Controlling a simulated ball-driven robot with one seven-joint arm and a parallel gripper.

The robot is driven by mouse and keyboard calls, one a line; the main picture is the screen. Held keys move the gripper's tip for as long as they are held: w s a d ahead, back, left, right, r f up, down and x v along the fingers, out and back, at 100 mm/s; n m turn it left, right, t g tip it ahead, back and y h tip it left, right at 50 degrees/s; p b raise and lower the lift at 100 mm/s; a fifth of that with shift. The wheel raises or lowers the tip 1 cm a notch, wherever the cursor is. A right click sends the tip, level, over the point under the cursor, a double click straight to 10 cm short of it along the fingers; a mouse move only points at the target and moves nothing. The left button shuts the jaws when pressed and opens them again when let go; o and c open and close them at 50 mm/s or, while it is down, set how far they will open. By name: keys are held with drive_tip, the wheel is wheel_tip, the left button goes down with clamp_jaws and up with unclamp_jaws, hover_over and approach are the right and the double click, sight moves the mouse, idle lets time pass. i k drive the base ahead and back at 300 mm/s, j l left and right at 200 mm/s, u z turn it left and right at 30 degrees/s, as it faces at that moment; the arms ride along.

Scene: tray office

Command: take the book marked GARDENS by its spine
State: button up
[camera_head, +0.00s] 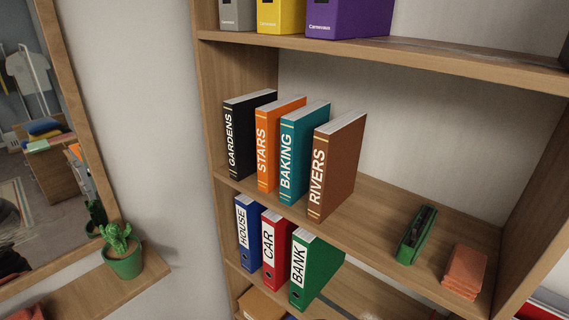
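The black book marked GARDENS (232,145) stands upright at the left end of the middle shelf, its lettered spine facing me. It is next to the shelf's left side wall. To its right stand the orange STARS book (264,150), the teal BAKING book (289,160) and the brown RIVERS book (320,172), all upright with spines outward. Narrow gaps show between the spines. My gripper is not in this view, so its state and its place relative to the book do not show.
The wooden shelf (390,205) is bare right of RIVERS, up to a green stapler-like object (416,234) and orange blocks (464,270). HOUSE (249,232), CAR (274,247) and BANK (312,268) binders stand below. A potted cactus (123,252) and mirror (62,130) are left.

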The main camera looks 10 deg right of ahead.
sight(240, 121)
drive_tip(key=i+u, duration=0.15)
drive_tip(key=i, duration=0.45)
drive_tip(key=i+l+u, duration=0.2)
drive_tip(key=i, duration=0.95)
